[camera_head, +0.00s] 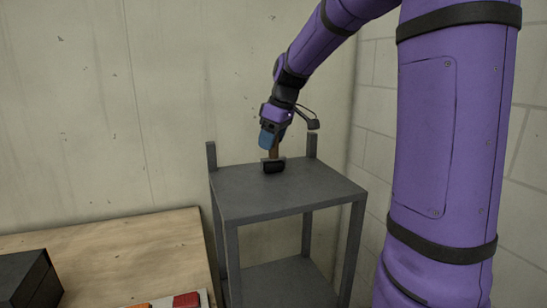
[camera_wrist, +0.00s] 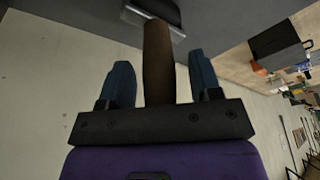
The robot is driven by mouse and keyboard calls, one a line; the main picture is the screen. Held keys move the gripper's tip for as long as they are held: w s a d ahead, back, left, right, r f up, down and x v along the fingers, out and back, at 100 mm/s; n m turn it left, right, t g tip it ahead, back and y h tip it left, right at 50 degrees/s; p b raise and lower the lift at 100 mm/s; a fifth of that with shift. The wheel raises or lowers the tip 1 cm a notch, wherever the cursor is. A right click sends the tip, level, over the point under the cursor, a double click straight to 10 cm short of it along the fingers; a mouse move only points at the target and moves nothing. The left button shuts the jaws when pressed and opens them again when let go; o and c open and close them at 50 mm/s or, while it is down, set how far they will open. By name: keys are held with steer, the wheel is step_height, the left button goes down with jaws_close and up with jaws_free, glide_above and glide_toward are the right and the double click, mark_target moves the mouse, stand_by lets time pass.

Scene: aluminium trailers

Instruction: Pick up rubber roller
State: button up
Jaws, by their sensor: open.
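The rubber roller shows in the head view as a dark cylinder (camera_head: 273,166) with a brown handle (camera_head: 274,150) rising from it. It is at the back of the grey stand's top (camera_head: 285,190). My gripper (camera_head: 270,139) is above the stand, pointing down at the handle. In the wrist view the brown handle (camera_wrist: 158,62) lies between the two blue fingers of my gripper (camera_wrist: 162,82), with gaps on both sides. The roller's head (camera_wrist: 155,14) shows beyond the fingertips. The jaws are open.
Two short grey posts (camera_head: 211,156) rise from the stand's back corners. A wooden table (camera_head: 120,250) at lower left holds a black box (camera_head: 28,279) and a red item (camera_head: 187,299). A concrete wall is close behind the stand. The front of the stand's top is clear.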

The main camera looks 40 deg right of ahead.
jaws_close()
steer(key=shift+r, duration=0.15)
steer(key=shift+r, duration=0.6)
steer(key=shift+s+a+r, duration=0.2)
steer(key=shift+r, duration=0.35)
steer(key=shift+s+a+r, duration=0.15)
steer(key=shift+a+r, duration=0.05)
steer(key=shift+r, duration=0.35)
steer(key=s+a+r, duration=0.1)
steer(key=s+a, duration=0.9)
steer(key=s, duration=0.1)
steer(key=shift+r, duration=0.15)
